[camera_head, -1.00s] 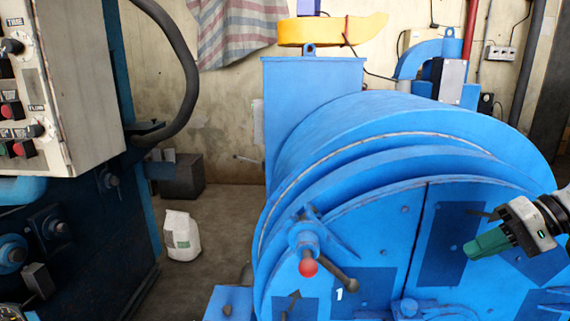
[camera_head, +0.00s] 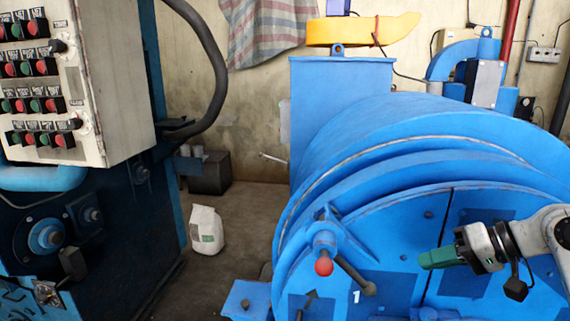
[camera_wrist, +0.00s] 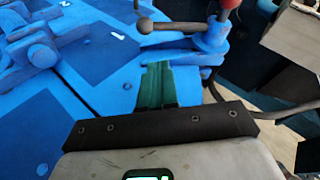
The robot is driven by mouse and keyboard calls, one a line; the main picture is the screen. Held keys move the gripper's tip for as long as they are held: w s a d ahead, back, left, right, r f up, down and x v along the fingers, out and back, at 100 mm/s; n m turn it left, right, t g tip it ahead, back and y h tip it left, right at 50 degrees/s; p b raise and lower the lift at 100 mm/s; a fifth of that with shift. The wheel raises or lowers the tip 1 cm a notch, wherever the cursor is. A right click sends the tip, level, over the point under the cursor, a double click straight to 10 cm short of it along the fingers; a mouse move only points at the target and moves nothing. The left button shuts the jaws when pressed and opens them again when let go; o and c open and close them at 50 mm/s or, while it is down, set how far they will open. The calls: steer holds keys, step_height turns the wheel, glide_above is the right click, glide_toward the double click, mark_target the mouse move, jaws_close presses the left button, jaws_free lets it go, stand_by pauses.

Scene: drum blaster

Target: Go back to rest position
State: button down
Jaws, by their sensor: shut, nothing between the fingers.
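My gripper (camera_head: 432,260), with green fingers, is in front of the blue drum blaster's round face (camera_head: 430,225), on the right in the head view. Its fingers point left, toward the red-knobbed lever (camera_head: 324,267), and are apart from it. In the wrist view the green fingers (camera_wrist: 155,85) are together with nothing between them. The lever (camera_wrist: 222,18) shows at the top there. My white forearm comes in from the right edge of the head view.
A control cabinet (camera_head: 85,115) with red and green buttons stands at the left. A white bag (camera_head: 206,230) sits on the floor between cabinet and drum. A dark box (camera_head: 209,173) is by the wall. Some floor in the gap is clear.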

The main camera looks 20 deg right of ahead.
steer(key=w+a+f, duration=0.3)
steer(key=a+f, duration=0.8)
steer(key=a, duration=0.1)
steer(key=s+a+f+n+g+h, duration=0.1)
steer(key=s+a+f+g+h, duration=0.1)
steer(key=s+a+f, duration=0.65)
steer(key=s+d+f+n+g+h, duration=0.1)
steer(key=s+f+g+h, duration=0.1)
steer(key=s+f, duration=0.3)
steer(key=s+d+f+n+g+h, duration=0.2)
steer(key=s+f, duration=0.4)
steer(key=s, duration=0.7)
steer(key=shift+s+d+f+g+h, duration=0.3)
steer(key=shift+g+h, duration=0.2)
steer(key=shift+g, duration=0.2)
